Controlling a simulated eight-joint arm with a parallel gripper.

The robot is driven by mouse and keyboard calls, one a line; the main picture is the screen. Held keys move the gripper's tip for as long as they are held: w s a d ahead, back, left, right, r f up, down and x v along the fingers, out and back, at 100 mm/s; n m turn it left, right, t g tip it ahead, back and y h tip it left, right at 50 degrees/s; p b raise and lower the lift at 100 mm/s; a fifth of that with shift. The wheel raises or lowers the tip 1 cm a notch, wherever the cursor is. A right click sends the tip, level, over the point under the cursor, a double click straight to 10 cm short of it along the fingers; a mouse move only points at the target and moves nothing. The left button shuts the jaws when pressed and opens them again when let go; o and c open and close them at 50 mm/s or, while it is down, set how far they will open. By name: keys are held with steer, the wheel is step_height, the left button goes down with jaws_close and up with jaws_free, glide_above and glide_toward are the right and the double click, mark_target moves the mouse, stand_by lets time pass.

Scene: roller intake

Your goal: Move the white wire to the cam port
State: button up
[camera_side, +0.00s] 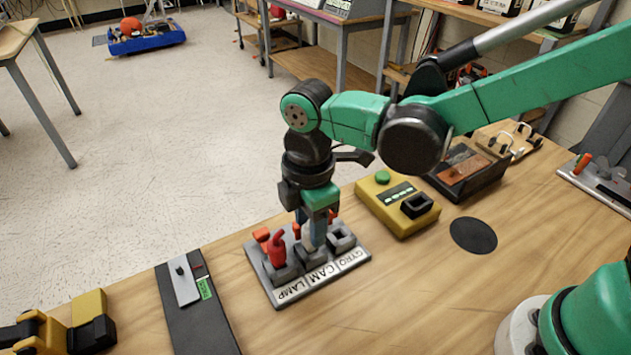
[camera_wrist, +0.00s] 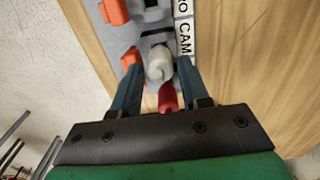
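The grey port panel (camera_side: 262,283) lies on the bench, with ports labelled LAMP, CAM and GYRO. The white wire (camera_side: 307,241) stands at the middle port, the cam port (camera_side: 311,258), beneath my gripper (camera_side: 314,228). In the wrist view the white wire's rounded end (camera_wrist: 160,64) lies between the fingers of my gripper (camera_wrist: 160,75), beside the CAM label (camera_wrist: 185,38). The fingers are apart, with a gap on each side of it. How deep it sits is hidden. A red wire (camera_side: 277,249) stands in the LAMP port. The GYRO port (camera_side: 341,238) looks empty.
Orange-red tabs (camera_wrist: 114,11) line the panel's back edge. A yellow box (camera_side: 396,206) with a green button stands right of the panel, near a black disc (camera_side: 473,235). A dark strip (camera_side: 205,325) lies to the left. Bare bench lies in front.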

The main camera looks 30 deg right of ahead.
steer(key=shift+r, duration=1.5)
steer(key=o, duration=0.6)
step_height(320, 180, up, 12)
steer(key=s+d+f+m+t, duration=0.1)
steer(key=d+f+m+t, duration=0.1)
steer(key=d+m, duration=0.3)
steer(key=s+d+f+m+t, duration=0.1)
steer(key=d+f+m+t, duration=0.1)
steer(key=d+m, duration=0.4)
steer(key=s+d+f+m+t, duration=0.1)
steer(key=d+f+m+t, duration=0.2)
steer(key=d+m, duration=0.3)
steer(key=shift+s+d+f+m, duration=0.15)
steer(key=shift+d+f+m, duration=0.1)
steer(key=shift+f+m, duration=0.2)
